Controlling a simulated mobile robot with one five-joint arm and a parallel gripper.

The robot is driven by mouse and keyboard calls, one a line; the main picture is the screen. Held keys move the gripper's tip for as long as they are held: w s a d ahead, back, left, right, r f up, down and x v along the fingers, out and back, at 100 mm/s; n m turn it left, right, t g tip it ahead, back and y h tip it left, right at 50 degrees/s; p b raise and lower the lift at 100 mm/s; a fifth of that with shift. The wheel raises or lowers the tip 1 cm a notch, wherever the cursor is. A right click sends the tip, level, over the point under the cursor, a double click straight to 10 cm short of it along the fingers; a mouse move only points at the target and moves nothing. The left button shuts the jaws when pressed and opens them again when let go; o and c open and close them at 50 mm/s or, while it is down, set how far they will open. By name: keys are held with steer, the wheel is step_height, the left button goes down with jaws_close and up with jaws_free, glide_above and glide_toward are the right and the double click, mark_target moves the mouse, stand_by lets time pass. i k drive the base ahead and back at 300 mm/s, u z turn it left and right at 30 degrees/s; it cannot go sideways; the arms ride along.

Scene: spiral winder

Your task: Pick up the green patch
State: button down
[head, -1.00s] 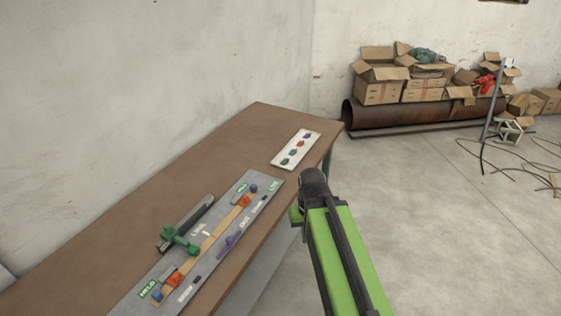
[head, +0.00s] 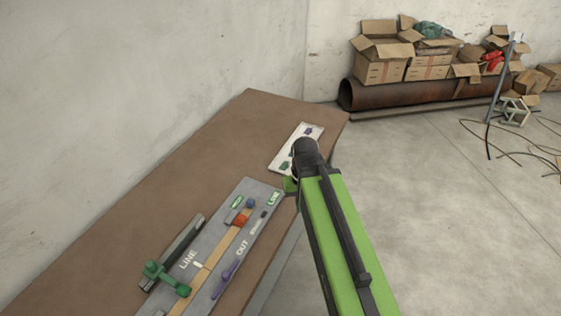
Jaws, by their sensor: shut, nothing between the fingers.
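A white card (head: 279,160) lies on the brown table near its far right corner and bears small coloured patches. A green patch (head: 285,166) shows near the card's lower left end, just left of my arm's black end. My arm's black end covers the card's middle, so the patches there are hidden. The fingers of my gripper are hidden by the arm, and I see nothing held.
A grey board (head: 222,245) with a tan strip, labels and coloured parts lies on the table (head: 150,215). A green-handled tool (head: 165,275) sits at its left. The wall stands behind. Boxes (head: 380,65) on a rusty pipe (head: 410,95) stand far right.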

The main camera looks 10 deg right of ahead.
mark_target(285, 164)
steer(key=u, duration=5.2)
steer(key=i, duration=0.1)
steer(key=z, duration=2)
steer(key=k, duration=0.15)
steer(key=u, duration=1.45)
steer(key=k, duration=2.6)
steer(key=z, duration=0.55)
